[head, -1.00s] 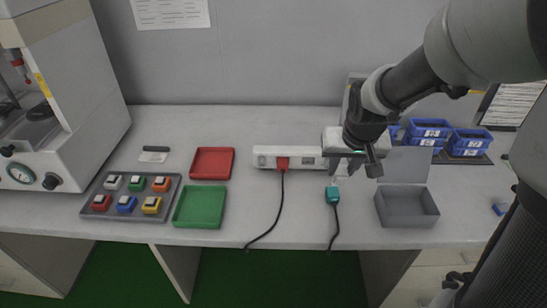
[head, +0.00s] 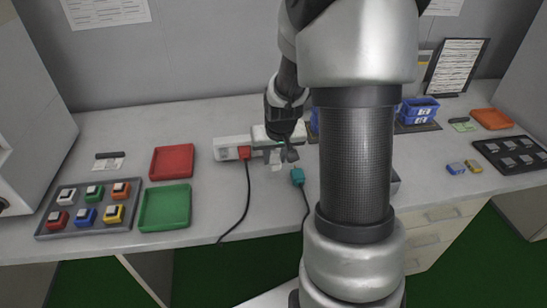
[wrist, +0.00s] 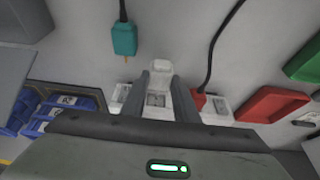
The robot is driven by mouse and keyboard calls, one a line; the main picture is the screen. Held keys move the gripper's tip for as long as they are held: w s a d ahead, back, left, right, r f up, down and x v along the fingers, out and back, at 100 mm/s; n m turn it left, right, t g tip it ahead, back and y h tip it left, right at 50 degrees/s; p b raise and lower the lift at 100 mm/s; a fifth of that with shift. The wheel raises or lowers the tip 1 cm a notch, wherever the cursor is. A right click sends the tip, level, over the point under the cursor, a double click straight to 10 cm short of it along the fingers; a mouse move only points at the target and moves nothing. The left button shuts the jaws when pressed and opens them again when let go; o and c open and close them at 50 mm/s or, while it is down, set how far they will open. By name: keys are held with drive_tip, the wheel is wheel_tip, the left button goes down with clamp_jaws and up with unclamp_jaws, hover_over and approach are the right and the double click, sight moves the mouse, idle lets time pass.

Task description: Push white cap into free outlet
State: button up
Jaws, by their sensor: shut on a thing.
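The white cap (wrist: 160,67) is held between the two fingertips of my gripper (wrist: 161,82) in the wrist view. In the head view my gripper (head: 280,156) is over the front edge of the white power strip (head: 226,143), just right of the red plug (head: 244,153). The strip (wrist: 215,108) also shows behind my fingers in the wrist view, with part of an outlet face between them. The cap looks apart from the outlet, but the contact is hard to judge. The red plug (wrist: 198,101) sits in the strip beside one finger.
A teal plug (head: 297,177) on a black cable lies loose in front of the strip. Red (head: 172,162) and green (head: 165,207) trays lie left, with a grey button tray (head: 85,231) beyond. Blue bins (head: 418,110) stand right. My arm hides the right middle of the table.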

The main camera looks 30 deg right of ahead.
sight(273, 154)
drive_tip(key=shift+w+d+f, duration=0.2)
drive_tip(key=shift+w+f, duration=0.25)
drive_tip(key=shift+w, duration=0.35)
drive_tip(key=shift+w+d, duration=0.2)
drive_tip(key=shift+w, duration=0.5)
drive_tip(key=shift+w+d+b, duration=0.2)
drive_tip(key=shift+w, duration=0.55)
drive_tip(key=shift+w+d+b, duration=0.15)
drive_tip(key=shift+w+d, duration=0.05)
drive_tip(key=shift+w, duration=0.5)
idle(2.9)
drive_tip(key=shift+w+d+r, duration=0.15)
drive_tip(key=shift+w+r, duration=0.1)
drive_tip(key=shift+w, duration=0.3)
idle(0.6)
drive_tip(key=shift+s+f, duration=0.1)
drive_tip(key=shift+s, duration=0.25)
drive_tip(key=shift+s+a+b, duration=0.2)
drive_tip(key=shift+s+a, duration=0.1)
drive_tip(key=shift+s, duration=0.65)
drive_tip(key=shift+s+a+b, duration=0.15)
drive_tip(key=shift+s+a, duration=0.15)
drive_tip(key=shift+s, duration=0.6)
